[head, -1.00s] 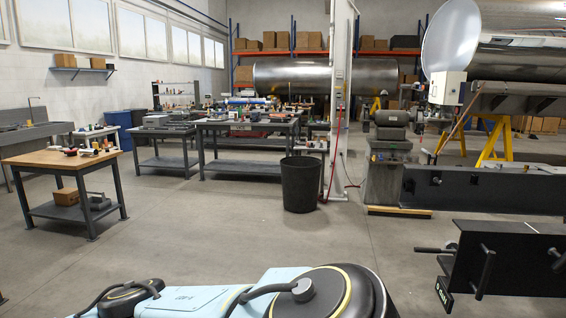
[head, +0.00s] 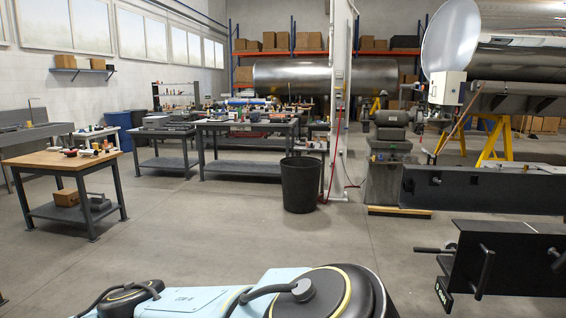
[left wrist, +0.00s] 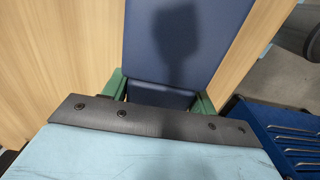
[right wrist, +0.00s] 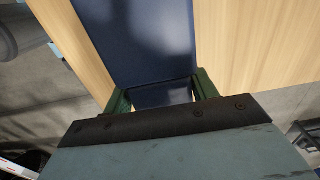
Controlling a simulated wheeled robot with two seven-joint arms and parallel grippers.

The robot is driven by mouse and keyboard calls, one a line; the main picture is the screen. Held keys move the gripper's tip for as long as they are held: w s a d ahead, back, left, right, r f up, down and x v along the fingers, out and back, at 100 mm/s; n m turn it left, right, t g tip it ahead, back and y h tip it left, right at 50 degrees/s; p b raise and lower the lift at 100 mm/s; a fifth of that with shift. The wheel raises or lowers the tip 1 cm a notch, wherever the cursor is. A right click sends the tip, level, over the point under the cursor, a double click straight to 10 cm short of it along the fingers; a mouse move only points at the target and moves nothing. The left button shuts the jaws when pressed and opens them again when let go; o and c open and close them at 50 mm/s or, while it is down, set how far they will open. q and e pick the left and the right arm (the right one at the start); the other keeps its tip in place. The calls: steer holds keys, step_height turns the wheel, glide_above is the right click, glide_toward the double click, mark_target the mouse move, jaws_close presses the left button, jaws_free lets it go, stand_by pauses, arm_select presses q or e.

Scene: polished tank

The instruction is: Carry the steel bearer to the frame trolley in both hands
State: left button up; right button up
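A dark blue flat bar, which I take to be the steel bearer, shows in the left wrist view (left wrist: 180,40) and in the right wrist view (right wrist: 140,40). Pale wood lies on both sides of it. My left gripper (left wrist: 160,95) has its green fingers against both sides of the bar. My right gripper (right wrist: 160,94) has its green fingers on both sides of the bar too. Both look closed on it, though the fingertips are partly hidden. The head view shows neither gripper nor the bar. I cannot pick out the frame trolley for certain.
A black piece with peg-like handles (head: 515,262) stands at the right. A black bin (head: 300,184) is on the floor ahead. A wood-topped bench (head: 60,162) is at the left. A blue slotted object (left wrist: 290,140) is beside my left gripper. The middle floor is clear.

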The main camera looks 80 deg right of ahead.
arm_select(q)
steer(key=o, duration=0.4)
arm_select(e)
steer(key=o, duration=0.4)
arm_select(q)
steer(key=o, duration=0.5)
steer(key=shift+s+a+f, duration=0.15)
steer(key=shift+s+f, duration=0.05)
steer(key=shift+f, duration=0.15)
arm_select(e)
steer(key=shift+s+d+f, duration=0.15)
steer(key=shift+s+f, duration=0.05)
steer(key=shift+f, duration=0.15)
arm_select(q)
steer(key=shift+r, duration=0.1)
arm_select(e)
steer(key=o, duration=0.5)
steer(key=shift+r, duration=0.1)
arm_select(q)
steer(key=shift+w+r, duration=0.1)
arm_select(e)
steer(key=shift+w, duration=0.1)
steer(key=shift+r, duration=0.15)
